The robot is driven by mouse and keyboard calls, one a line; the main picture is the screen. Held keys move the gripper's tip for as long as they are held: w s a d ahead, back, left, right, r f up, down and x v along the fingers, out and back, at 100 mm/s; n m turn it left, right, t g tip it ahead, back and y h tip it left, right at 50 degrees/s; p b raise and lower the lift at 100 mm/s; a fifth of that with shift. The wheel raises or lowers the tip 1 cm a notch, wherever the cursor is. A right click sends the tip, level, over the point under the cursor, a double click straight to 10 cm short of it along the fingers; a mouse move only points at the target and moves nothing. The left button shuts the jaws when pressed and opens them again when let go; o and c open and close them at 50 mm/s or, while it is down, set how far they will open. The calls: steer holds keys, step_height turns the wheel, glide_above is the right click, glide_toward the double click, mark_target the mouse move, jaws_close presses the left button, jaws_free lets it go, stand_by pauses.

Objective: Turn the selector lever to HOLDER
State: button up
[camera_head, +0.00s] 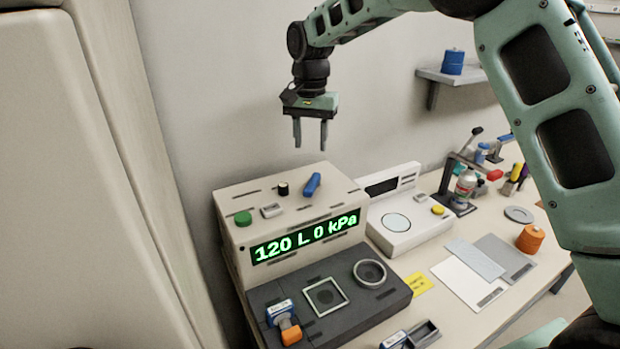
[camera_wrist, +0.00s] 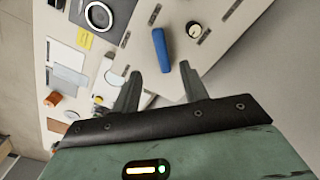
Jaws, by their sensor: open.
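The blue selector lever (camera_head: 312,184) sits on top of the beige machine (camera_head: 235,200), right of a black knob. It points up and slightly right in the head view. My gripper (camera_head: 310,142) hangs above the lever, fingers down, open and empty, with a clear gap to it. In the wrist view the lever (camera_wrist: 161,50) lies just beyond the gap between my open fingertips (camera_wrist: 160,72). Position labels around the lever are too small to read, so its setting cannot be told.
A green button (camera_head: 243,218) and the black knob (camera_head: 283,188) share the machine's top. Its display (camera_head: 305,238) reads "120 L 0 kPa". A dark base with a ring (camera_head: 370,273) is in front. A white scale (camera_head: 408,225) stands right. The air around my gripper is clear.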

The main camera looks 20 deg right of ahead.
mark_target(311, 185)
step_height(311, 185, down, 12)
steer(key=shift+r+p, duration=0.25)
steer(key=shift+p, duration=1)
jaws_close()
